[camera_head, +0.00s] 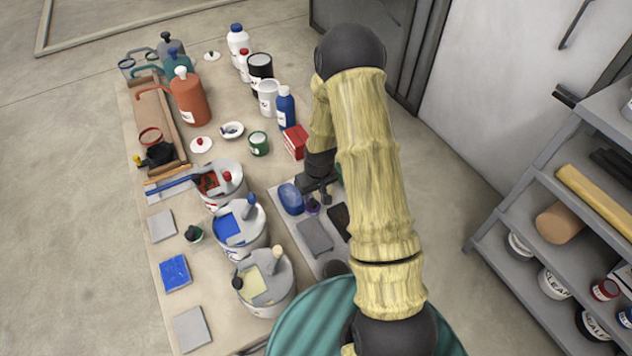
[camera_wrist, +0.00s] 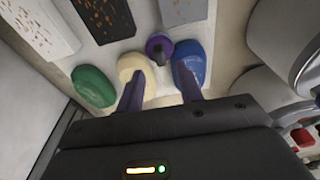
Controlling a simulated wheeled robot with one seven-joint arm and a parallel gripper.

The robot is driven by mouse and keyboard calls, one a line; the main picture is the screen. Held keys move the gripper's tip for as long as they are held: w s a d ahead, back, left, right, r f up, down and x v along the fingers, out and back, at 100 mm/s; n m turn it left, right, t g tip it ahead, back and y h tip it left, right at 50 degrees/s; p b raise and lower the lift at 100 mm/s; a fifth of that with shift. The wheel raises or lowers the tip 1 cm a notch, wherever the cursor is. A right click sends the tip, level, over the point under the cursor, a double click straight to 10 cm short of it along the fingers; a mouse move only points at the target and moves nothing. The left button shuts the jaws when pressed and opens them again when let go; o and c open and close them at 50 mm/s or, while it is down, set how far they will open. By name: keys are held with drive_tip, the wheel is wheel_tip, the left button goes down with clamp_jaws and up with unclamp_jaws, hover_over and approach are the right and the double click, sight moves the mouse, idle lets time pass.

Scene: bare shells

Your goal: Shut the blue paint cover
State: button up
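The blue paint bucket (camera_head: 234,251) stands in the middle of a row of three white paint buckets. Its grey paint cover (camera_head: 248,226) lies over the right part of the mouth, with a blue knob (camera_head: 250,200) at the back. Blue paint (camera_head: 228,228) shows at the left, so the cover is partly open. My gripper (camera_head: 320,197) is to the right of this bucket, over a tray of sponges. In the wrist view my gripper (camera_wrist: 161,90) has its fingers spread and empty, above a cream sponge (camera_wrist: 136,71), a purple-knobbed thing (camera_wrist: 159,48) and a blue sponge (camera_wrist: 188,62).
A red paint bucket (camera_head: 219,185) stands behind and a yellow one (camera_head: 266,290) in front, close to the blue one. A grey tray (camera_head: 287,228) with sponges lies right. Bottles and an orange can (camera_head: 190,100) stand farther back. Small tiles lie left of the buckets.

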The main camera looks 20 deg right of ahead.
wheel_tip(320, 180, up, 7)
drive_tip(key=s+b, duration=0.1)
drive_tip(key=shift+f, duration=0.2)
drive_tip(key=shift+d+r, duration=0.1)
idle(0.4)
drive_tip(key=s+a+r+m, duration=0.2)
drive_tip(key=s+r, duration=1.2)
drive_tip(key=s, duration=0.1)
drive_tip(key=shift+s+a+r+t, duration=0.2)
drive_tip(key=shift+a+r+t, duration=0.1)
drive_tip(key=shift+r+t, duration=0.1)
clamp_jaws()
